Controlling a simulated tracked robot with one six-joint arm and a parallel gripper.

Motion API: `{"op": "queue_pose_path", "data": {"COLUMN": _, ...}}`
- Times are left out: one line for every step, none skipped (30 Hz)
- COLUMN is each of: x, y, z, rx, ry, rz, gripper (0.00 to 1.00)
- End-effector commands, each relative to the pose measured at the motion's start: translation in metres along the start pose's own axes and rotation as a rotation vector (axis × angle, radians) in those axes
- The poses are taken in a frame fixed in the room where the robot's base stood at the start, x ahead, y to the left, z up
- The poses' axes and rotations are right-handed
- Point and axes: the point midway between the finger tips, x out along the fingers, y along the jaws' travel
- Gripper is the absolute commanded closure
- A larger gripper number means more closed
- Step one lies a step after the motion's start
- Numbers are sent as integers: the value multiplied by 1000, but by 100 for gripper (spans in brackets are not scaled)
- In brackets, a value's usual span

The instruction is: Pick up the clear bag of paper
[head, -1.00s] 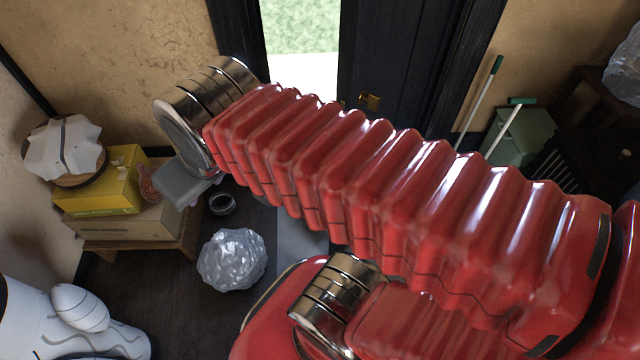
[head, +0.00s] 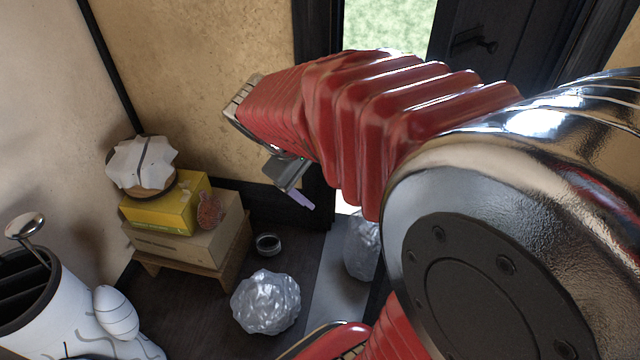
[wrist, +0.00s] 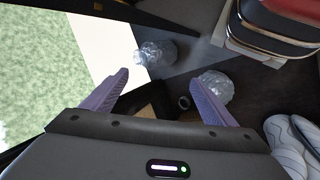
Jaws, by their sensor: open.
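Two clear, crumpled bags stand on the dark floor. One round bag (head: 266,302) is at lower middle in the head view; it shows in the wrist view (wrist: 216,84) beside the right fingertip. The other bag (head: 362,246) stands by the doorway, partly hidden by my arm; in the wrist view (wrist: 155,52) it lies beyond the fingertips. I cannot tell which holds paper. My gripper (head: 300,199) hangs above the floor, apart from both bags. In the wrist view my gripper (wrist: 160,77) has its purple fingers spread and nothing between them.
A wooden stand (head: 232,262) bears a cardboard box (head: 170,246) and a yellow box (head: 160,212). A dark ring-shaped object (head: 267,244) lies near the round bag. A white patterned bin (head: 90,320) is at lower left. The open doorway (head: 385,27) is behind my arm.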

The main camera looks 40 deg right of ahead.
Motion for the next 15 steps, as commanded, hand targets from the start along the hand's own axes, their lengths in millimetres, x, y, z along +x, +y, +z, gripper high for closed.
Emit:
{"op": "queue_pose_path", "data": {"x": 10, "y": 9, "z": -3, "rx": -20, "ry": -36, "rz": 24, "gripper": 20}}
{"op": "queue_pose_path", "data": {"x": 14, "y": 14, "z": -4, "rx": -32, "ry": -55, "rz": 40, "gripper": 20}}
{"op": "queue_pose_path", "data": {"x": 20, "y": 21, "z": -6, "rx": -49, "ry": -78, "rz": 60, "gripper": 20}}
{"op": "queue_pose_path", "data": {"x": 25, "y": 27, "z": -7, "rx": -60, "ry": -96, "rz": 76, "gripper": 20}}
{"op": "queue_pose_path", "data": {"x": 30, "y": 32, "z": -8, "rx": -73, "ry": -115, "rz": 91, "gripper": 20}}
{"op": "queue_pose_path", "data": {"x": 36, "y": 39, "z": -10, "rx": -90, "ry": -139, "rz": 112, "gripper": 20}}
{"op": "queue_pose_path", "data": {"x": 40, "y": 45, "z": -11, "rx": -102, "ry": -156, "rz": 127, "gripper": 20}}
{"op": "queue_pose_path", "data": {"x": 45, "y": 50, "z": -12, "rx": -115, "ry": -173, "rz": 142, "gripper": 20}}
{"op": "queue_pose_path", "data": {"x": 51, "y": 56, "z": -13, "rx": -132, "ry": -196, "rz": 162, "gripper": 20}}
{"op": "queue_pose_path", "data": {"x": 55, "y": 62, "z": -14, "rx": -145, "ry": -213, "rz": 178, "gripper": 20}}
{"op": "queue_pose_path", "data": {"x": 59, "y": 67, "z": -15, "rx": -158, "ry": -230, "rz": 193, "gripper": 20}}
{"op": "queue_pose_path", "data": {"x": 65, "y": 73, "z": -15, "rx": -175, "ry": -251, "rz": 213, "gripper": 20}}
{"op": "queue_pose_path", "data": {"x": 69, "y": 78, "z": -16, "rx": -188, "ry": -267, "rz": 227, "gripper": 20}}
{"op": "queue_pose_path", "data": {"x": 73, "y": 83, "z": -16, "rx": -201, "ry": -283, "rz": 242, "gripper": 20}}
{"op": "queue_pose_path", "data": {"x": 79, "y": 89, "z": -17, "rx": -219, "ry": -304, "rz": 262, "gripper": 20}}
